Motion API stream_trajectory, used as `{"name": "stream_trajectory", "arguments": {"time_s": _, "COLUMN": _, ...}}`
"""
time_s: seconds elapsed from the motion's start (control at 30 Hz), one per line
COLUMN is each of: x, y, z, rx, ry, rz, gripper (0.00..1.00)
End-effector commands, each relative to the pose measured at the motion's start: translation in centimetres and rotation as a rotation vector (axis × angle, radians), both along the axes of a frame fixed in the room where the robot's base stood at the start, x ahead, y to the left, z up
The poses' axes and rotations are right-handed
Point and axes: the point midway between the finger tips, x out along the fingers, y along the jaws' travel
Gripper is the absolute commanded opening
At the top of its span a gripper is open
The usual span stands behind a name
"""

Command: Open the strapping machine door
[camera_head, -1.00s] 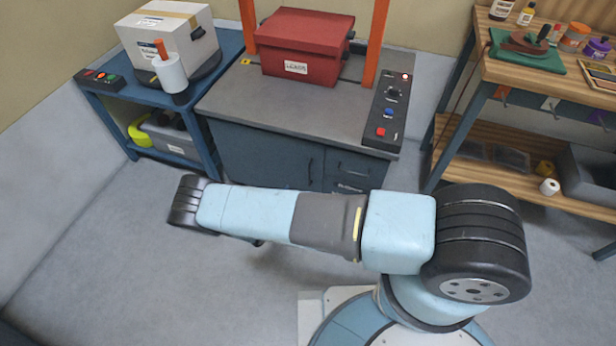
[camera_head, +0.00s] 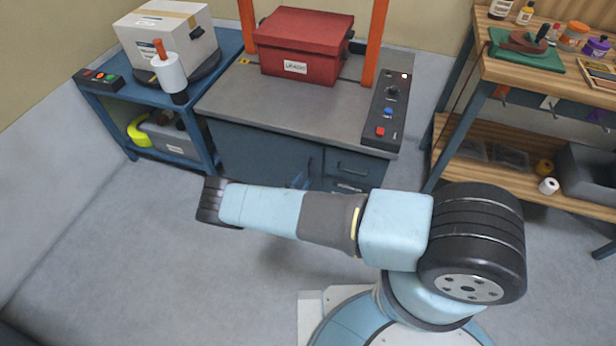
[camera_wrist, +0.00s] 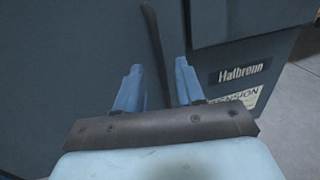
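The strapping machine (camera_head: 300,105) stands in the middle of the head view, with a grey top and an orange arch. Its dark blue door (camera_head: 250,152) looks shut in the cabinet front, left of the drawers. The dark bar handle (camera_wrist: 150,22) runs upright on the door (camera_wrist: 80,45) in the wrist view. My gripper (camera_wrist: 158,66) is open, with its light blue fingers on either side of the handle's lower part. I cannot tell whether they touch it. In the head view my arm hides most of the gripper; light blue tips show by the handle.
A red box (camera_head: 305,50) sits on the machine top. A control panel (camera_head: 388,112) is at its right. A blue cart (camera_head: 165,88) stands at the left and a wooden workbench (camera_head: 500,75) at the right. The floor in front is clear.

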Motion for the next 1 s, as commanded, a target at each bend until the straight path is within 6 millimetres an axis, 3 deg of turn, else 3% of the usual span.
{"name": "stream_trajectory", "arguments": {"time_s": 0.3, "x": 2.6, "y": -1.6, "z": 0.0, "rx": 0.000, "ry": 0.000, "rz": -0.002, "gripper": 0.38}}
{"name": "stream_trajectory", "arguments": {"time_s": 0.63, "x": 2.8, "y": -1.8, "z": 0.0, "rx": 0.000, "ry": 0.000, "rz": -0.002, "gripper": 0.38}}
{"name": "stream_trajectory", "arguments": {"time_s": 1.0, "x": 2.8, "y": -1.8, "z": 0.0, "rx": 0.000, "ry": 0.000, "rz": -0.002, "gripper": 0.03}}
